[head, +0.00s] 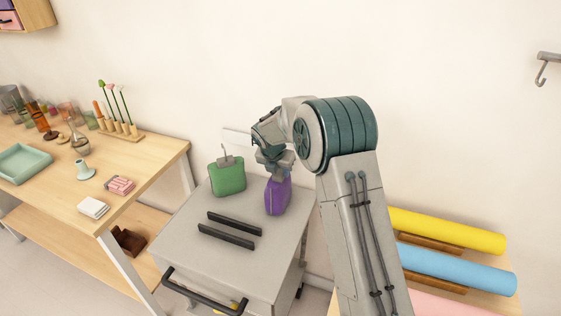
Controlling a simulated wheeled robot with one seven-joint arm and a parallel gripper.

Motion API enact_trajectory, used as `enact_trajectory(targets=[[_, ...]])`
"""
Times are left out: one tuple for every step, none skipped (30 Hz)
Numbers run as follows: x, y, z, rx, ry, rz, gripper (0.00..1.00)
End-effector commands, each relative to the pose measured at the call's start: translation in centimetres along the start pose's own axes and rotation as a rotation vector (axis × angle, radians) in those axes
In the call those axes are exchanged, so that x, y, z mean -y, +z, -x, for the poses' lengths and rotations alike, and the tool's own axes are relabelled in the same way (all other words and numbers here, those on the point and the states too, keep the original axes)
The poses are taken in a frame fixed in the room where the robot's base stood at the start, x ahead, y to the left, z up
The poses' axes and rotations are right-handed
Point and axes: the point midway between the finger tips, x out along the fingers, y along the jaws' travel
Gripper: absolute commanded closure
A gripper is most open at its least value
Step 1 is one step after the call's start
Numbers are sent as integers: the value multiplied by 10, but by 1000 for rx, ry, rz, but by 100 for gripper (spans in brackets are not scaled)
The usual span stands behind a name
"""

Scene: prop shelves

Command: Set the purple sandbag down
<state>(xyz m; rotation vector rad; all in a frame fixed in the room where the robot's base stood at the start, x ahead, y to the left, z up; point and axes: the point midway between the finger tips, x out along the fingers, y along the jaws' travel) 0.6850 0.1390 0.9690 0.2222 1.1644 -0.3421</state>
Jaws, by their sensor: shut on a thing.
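The purple sandbag (277,198) is upright at the right side of the grey cart top (185,228). My gripper (277,177) is above it and shut on its top; the fingertips are small and partly hidden. The bag's lower end appears at or just over the cart top; I cannot tell whether it touches. A green sandbag (228,179) with a grey handle stands on the cart to the left of the purple one, with a small gap between them.
Two dark bars (227,236) lie on the cart top in front of the bags. A wooden table (140,185) with glassware and a teal tray (24,164) stands at left. Yellow (450,230) and blue (455,268) rolls lie at right. The cart's front left top is clear.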

Motion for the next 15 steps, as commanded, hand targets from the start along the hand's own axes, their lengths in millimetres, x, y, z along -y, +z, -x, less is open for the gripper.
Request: enact_trajectory(targets=[[0, 3, 2, 7, 3, -1, 100], [0, 2, 1, 7, 3, -2, 100], [0, 2, 0, 8, 4, -2, 100], [0, 2, 0, 8, 4, -2, 100], [0, 2, 0, 8, 4, -2, 100], [-1, 2, 0, 8, 4, -2, 100], [-1, 2, 0, 8, 4, -2, 100], [0, -1, -3, 1, 0, -1, 65], [0, -1, -3, 1, 0, 0, 54], [0, -1, -3, 1, 0, 0, 46], [0, -1, -2, 1, 0, 0, 46], [0, -1, -2, 2, 1, 0, 46], [0, -1, -2, 2, 1, 0, 46], [0, -1, -2, 2, 1, 0, 46], [0, -1, -2, 1, 0, -1, 46]])
